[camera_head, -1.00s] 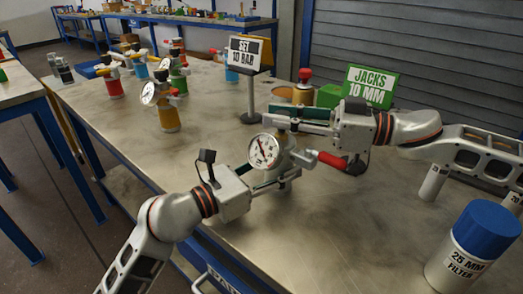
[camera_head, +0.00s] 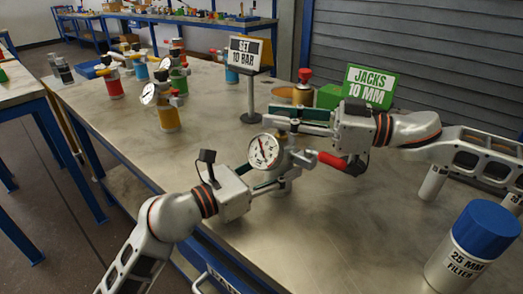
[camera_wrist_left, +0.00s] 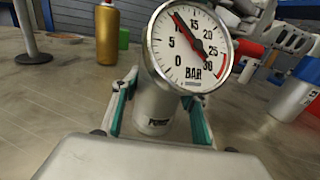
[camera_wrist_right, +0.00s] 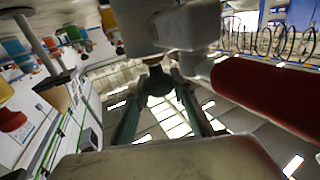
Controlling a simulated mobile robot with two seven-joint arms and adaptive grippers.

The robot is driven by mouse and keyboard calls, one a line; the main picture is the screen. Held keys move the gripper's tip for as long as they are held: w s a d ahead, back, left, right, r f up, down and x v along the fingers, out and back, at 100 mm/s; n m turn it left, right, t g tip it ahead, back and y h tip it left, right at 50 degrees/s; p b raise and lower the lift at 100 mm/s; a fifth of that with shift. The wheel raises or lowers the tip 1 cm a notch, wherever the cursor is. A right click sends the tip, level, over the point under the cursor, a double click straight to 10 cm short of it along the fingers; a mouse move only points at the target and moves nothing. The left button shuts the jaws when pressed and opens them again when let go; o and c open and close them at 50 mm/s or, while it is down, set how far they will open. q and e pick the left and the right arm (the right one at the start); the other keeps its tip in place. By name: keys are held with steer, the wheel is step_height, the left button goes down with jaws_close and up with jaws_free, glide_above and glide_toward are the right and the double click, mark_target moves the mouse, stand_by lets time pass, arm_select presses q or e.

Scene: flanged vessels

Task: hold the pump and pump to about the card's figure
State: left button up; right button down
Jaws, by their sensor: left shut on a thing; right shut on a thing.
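The pump (camera_head: 283,158) is a grey metal cylinder with a round white gauge (camera_head: 264,151) and a red grip (camera_head: 340,162) on its right. My left gripper (camera_head: 281,182) is shut around its body; the left wrist view shows a green-padded finger on each side. The gauge there (camera_wrist_left: 188,46) reads in bar, its needle at about 10. My right gripper (camera_head: 284,118) is shut at the pump's top, on a part largely hidden by its fingers. The pump stands upright at the bench. The card (camera_head: 245,52) says SET 10 BAR.
A JACKS 10 MM sign (camera_head: 369,86) stands behind my right gripper, near a green box (camera_head: 328,95) and a red-topped vessel (camera_head: 304,88). A blue-capped filter can (camera_head: 472,248) is at front right. Several coloured gauge vessels stand further left. The bench's middle is clear.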

steer(key=shift+f, duration=0.25)
stand_by(0.4)
steer(key=c, duration=1.7)
jaws_free()
steer(key=shift+r, duration=0.1)
steer(key=shift+d, duration=0.1)
steer(key=shift+s+d, duration=0.15)
steer(key=shift+d, duration=0.6)
steer(key=shift+s+d+r, duration=0.1)
steer(key=shift+s+d, duration=0.15)
steer(key=shift+d, duration=0.8)
steer(key=shift+s+d, duration=0.25)
steer(key=shift+d, duration=0.8)
steer(key=shift+d, duration=0.1)
